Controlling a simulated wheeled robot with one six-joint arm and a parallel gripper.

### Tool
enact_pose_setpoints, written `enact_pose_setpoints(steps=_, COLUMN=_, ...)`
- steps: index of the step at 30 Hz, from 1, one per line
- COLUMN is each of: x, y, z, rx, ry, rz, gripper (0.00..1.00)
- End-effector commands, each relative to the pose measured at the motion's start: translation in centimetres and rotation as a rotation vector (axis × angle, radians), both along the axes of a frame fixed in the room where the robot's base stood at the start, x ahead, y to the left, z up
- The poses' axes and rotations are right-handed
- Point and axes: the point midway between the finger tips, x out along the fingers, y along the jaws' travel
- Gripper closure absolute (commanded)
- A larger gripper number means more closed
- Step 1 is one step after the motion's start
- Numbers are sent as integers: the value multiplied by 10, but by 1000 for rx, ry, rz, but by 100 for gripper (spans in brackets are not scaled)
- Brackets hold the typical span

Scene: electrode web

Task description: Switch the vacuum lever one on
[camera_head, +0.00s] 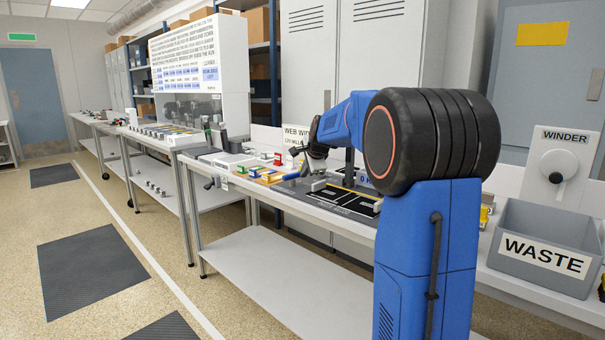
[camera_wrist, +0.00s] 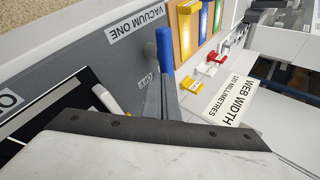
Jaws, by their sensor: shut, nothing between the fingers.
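The blue-handled lever (camera_wrist: 165,52) stands beside the VACUUM ONE label (camera_wrist: 138,22) on a grey panel in the wrist view. An OFF mark (camera_wrist: 147,82) is close to it. In the head view the blue handle (camera_head: 291,176) shows on the bench, left of my gripper (camera_head: 317,163). In the wrist view my gripper (camera_wrist: 162,98) is shut and empty. Its fingertips appear close to the lever's lower end; I cannot tell whether they touch. The lever's pivot is partly hidden.
A WEB WIDTH sign (camera_wrist: 238,103) is near the gripper's right side. A grey WASTE bin (camera_head: 545,250) stands at the bench's right.

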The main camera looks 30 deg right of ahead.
Motion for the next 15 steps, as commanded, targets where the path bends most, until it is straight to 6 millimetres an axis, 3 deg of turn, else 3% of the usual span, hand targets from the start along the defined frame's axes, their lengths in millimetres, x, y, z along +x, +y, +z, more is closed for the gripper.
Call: enact_pose_setpoints(steps=15, x=18, y=-15, z=-1, rx=0, ry=1, rz=0, gripper=100)
